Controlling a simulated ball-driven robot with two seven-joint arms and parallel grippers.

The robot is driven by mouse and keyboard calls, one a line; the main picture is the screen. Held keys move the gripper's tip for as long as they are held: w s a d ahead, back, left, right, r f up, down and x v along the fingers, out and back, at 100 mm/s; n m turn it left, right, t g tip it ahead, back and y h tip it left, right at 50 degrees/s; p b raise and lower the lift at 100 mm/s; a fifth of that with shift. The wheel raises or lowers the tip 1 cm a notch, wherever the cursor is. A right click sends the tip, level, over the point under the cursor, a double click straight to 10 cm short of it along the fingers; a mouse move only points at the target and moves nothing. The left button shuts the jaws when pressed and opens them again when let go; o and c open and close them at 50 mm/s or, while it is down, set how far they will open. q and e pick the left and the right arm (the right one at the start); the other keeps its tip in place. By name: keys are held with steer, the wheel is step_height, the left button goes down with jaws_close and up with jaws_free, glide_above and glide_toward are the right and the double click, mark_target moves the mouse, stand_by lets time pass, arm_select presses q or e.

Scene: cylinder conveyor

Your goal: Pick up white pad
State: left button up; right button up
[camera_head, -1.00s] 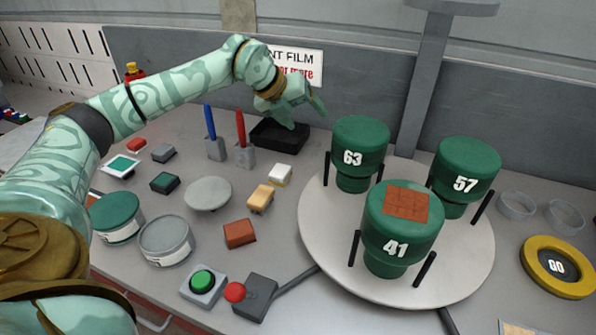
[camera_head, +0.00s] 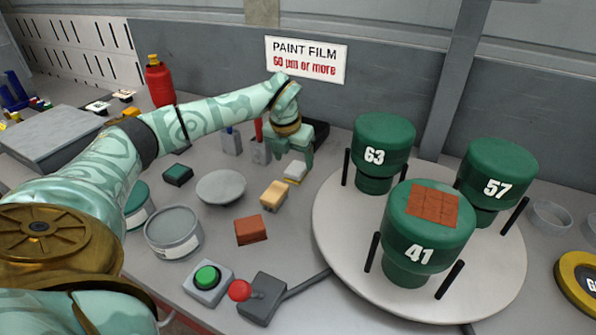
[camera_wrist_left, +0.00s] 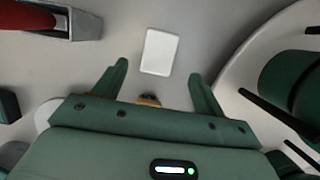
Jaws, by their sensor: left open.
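The white pad (camera_head: 295,170) is a small block with a white top on the grey table, left of the turntable, behind a tan block. In the left wrist view the white pad (camera_wrist_left: 160,51) lies just beyond and between the two fingertips, apart from them. My left gripper (camera_head: 292,162) points down over the table close to the white pad; in the left wrist view its fingers (camera_wrist_left: 158,68) are spread and empty. My right gripper is in neither view.
The turntable (camera_head: 335,240) with green cylinders stands right of the pad. A tan block (camera_head: 274,195) sits just in front of it. Red and blue tools stand in grey holders (camera_head: 260,152) to its left. A black tray (camera_head: 318,131) is behind my gripper.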

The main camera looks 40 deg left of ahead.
mark_target(296, 168)
arm_select(q)
steer(key=b+x, duration=0.1)
steer(key=x, duration=0.2)
steer(key=b+x, duration=0.1)
steer(key=x, duration=0.1)
steer(key=shift+w+a+f+b, duration=0.1)
steer(key=shift+w+a+b, duration=0.2)
steer(key=shift+w, duration=0.1)
steer(key=c, duration=1.1)
steer(key=shift+r, duration=0.25)
